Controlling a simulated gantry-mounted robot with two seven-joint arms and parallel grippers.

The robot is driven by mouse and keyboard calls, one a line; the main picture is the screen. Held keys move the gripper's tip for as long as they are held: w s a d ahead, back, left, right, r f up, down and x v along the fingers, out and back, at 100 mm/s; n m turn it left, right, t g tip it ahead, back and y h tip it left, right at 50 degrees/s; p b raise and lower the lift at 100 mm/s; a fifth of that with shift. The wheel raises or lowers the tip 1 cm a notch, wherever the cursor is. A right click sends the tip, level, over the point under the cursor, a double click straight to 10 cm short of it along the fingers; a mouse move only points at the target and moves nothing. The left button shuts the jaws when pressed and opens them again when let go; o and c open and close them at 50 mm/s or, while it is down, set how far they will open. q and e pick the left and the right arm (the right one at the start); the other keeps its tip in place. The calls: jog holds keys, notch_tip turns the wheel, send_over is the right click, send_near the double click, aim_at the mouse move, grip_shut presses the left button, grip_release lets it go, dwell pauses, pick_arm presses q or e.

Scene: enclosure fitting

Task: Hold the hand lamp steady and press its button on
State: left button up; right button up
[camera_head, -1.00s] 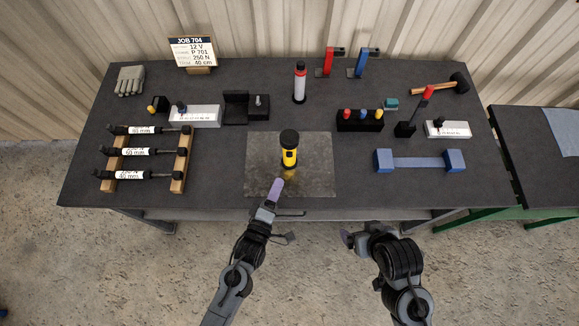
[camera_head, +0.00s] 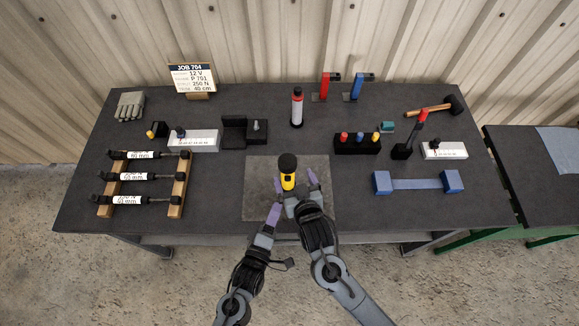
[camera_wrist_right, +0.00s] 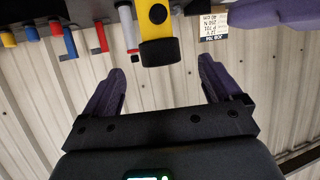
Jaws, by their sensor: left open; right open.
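The yellow and black hand lamp (camera_head: 287,178) stands upright on the grey mat (camera_head: 258,181). In the right wrist view the lamp (camera_wrist_right: 158,30) is upside down, with a round dark button (camera_wrist_right: 158,13) on its yellow body near the black head. My right gripper (camera_head: 296,180) is open at the lamp, one fingertip towards each side; it also shows in the right wrist view (camera_wrist_right: 160,78), with space on both sides of the lamp. My left gripper (camera_head: 271,214) is open, lower and just left of the right one. Its jaw gap is hardly visible.
A red and white bottle-like object (camera_head: 297,107) stands behind the lamp. A black block with coloured buttons (camera_head: 357,144) and a blue bar piece (camera_head: 418,183) lie to the right. A rack of cylinders (camera_head: 175,200) is on the left. The mat around the lamp is clear.

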aim_at(288, 164)
jog(key=x, duration=0.8)
jog(key=shift+f, duration=0.1)
jog(key=c, duration=1.2)
pick_arm(q)
grip_shut()
pick_arm(e)
jog(key=shift+c, duration=0.2)
jog(key=shift+d, duration=0.1)
dwell(2.4)
